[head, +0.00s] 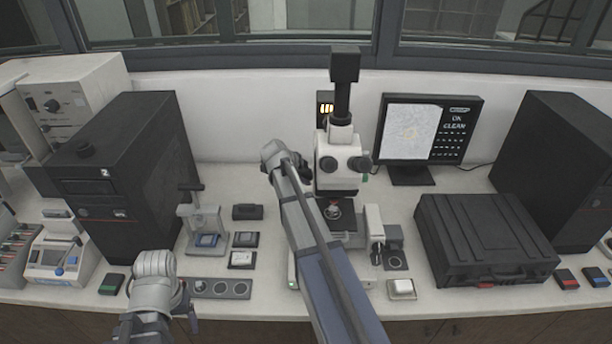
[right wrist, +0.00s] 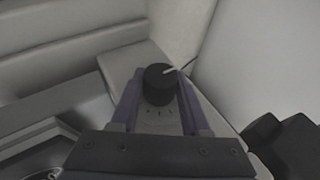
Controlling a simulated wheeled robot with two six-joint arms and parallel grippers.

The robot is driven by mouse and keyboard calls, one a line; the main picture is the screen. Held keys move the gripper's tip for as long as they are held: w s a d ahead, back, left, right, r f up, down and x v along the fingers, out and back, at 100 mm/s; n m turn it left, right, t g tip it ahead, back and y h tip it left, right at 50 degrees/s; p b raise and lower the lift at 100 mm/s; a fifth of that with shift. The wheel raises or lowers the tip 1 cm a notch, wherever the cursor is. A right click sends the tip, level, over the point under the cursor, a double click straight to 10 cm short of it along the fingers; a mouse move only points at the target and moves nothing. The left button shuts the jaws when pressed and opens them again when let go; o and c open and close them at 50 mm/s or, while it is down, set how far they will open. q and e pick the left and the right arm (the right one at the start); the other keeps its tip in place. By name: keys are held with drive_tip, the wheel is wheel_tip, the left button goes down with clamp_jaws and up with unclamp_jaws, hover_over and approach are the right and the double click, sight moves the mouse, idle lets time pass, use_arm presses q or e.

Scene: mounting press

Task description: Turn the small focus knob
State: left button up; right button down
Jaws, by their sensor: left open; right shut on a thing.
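The microscope (head: 341,150) stands at the middle of the bench, with a black camera on top. In the right wrist view a small black focus knob (right wrist: 160,84) with a pale pointer line sits between the two fingers of my right gripper (right wrist: 157,92), which is shut on it. Several dark tick marks show below the knob. In the head view my right gripper (head: 278,158) is at the left side of the microscope, and the arm hides the knob. My left gripper (head: 155,265) is open and empty over the front left of the bench.
A monitor (head: 410,130) with a pale picture and text stands right of the microscope. A black case (head: 485,240) lies further right. A small press stand (head: 203,225) and a strip with round wells (head: 222,289) are near my left gripper.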

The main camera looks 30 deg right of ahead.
sight(304, 174)
drive_tip(key=shift+c, duration=1.9)
unclamp_jaws()
drive_tip(key=shift+s+a+r+p, duration=0.15)
drive_tip(key=shift+a+r+p, duration=0.05)
drive_tip(key=shift+r+p, duration=0.25)
drive_tip(key=p+v, duration=0.5)
drive_tip(key=v, duration=0.1)
drive_tip(key=shift+s+a+r, duration=0.1)
drive_tip(key=shift+a+r, duration=0.1)
drive_tip(key=shift+a, duration=0.15)
